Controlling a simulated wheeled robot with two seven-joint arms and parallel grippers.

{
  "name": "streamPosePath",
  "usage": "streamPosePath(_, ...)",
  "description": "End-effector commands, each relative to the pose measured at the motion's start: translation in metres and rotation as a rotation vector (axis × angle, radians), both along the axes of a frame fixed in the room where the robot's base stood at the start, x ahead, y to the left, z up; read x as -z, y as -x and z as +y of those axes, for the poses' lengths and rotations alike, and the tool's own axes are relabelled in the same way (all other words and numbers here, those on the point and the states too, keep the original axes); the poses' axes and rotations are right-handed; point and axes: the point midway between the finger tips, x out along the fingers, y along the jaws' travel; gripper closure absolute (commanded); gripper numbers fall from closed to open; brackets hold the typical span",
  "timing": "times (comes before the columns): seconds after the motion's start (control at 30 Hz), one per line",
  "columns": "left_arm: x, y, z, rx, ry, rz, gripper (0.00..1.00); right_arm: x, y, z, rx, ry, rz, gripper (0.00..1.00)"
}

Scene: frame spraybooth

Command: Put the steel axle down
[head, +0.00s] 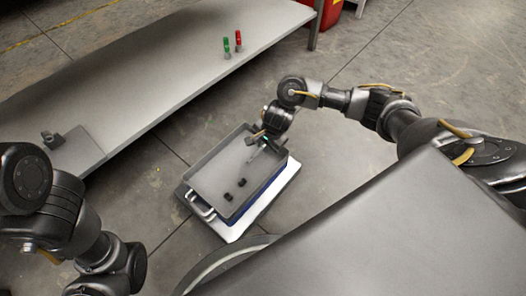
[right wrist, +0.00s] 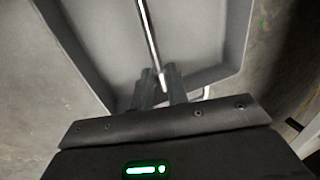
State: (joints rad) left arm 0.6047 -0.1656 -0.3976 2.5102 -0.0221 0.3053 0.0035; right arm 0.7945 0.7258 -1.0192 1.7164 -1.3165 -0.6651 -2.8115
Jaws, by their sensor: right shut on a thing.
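The steel axle (right wrist: 150,38) is a thin, bright rod in the right wrist view. My right gripper (right wrist: 160,88) is shut on it near one end, and the rod reaches away over the grey tray. In the head view my right gripper (head: 263,136) is at the far right part of the grey tray (head: 213,163), and the axle is small and hard to make out there. I cannot tell whether the axle touches the tray floor. My left arm shows at the left edge, but its gripper is out of view.
The tray sits on a blue container (head: 262,190) over a white base (head: 233,232). Two small black parts (head: 228,197) lie in the tray's near half. A long grey bench (head: 150,75) holds red and green items (head: 238,40) and a dark part (head: 50,138) on a plate.

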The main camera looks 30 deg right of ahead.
Motion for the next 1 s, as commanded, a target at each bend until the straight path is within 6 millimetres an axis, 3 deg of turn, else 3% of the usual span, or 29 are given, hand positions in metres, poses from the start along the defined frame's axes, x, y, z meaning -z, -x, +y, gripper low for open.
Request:
streamPosePath(0.17, 0.001, 0.001, 0.0, 0.001, 0.003, -0.001, 0.66, 0.003, -0.002, 0.0, 0.002, -0.001, 0.0, 1.0)
streamPosePath(0.4, 0.019, 0.001, 0.002, 0.004, 0.014, -0.002, 0.66, 0.036, -0.005, 0.001, 0.0, -0.001, 0.003, 1.0)
streamPosePath(0.83, 0.023, 0.001, 0.003, 0.005, 0.016, -0.002, 0.66, 0.041, -0.005, 0.0, 0.0, -0.001, 0.0, 1.0)
streamPosePath(0.87, 0.022, 0.001, 0.003, 0.005, 0.016, -0.002, 0.66, 0.04, -0.005, 0.0, 0.0, 0.0, 0.0, 0.83)
streamPosePath(0.9, 0.021, 0.001, 0.003, 0.004, 0.016, -0.002, 0.66, 0.039, -0.005, 0.0, 0.001, 0.0, 0.0, 0.78)
streamPosePath(1.0, 0.021, 0.001, 0.003, 0.004, 0.016, -0.002, 0.66, 0.039, -0.005, 0.0, 0.0, 0.0, 0.002, 0.75)
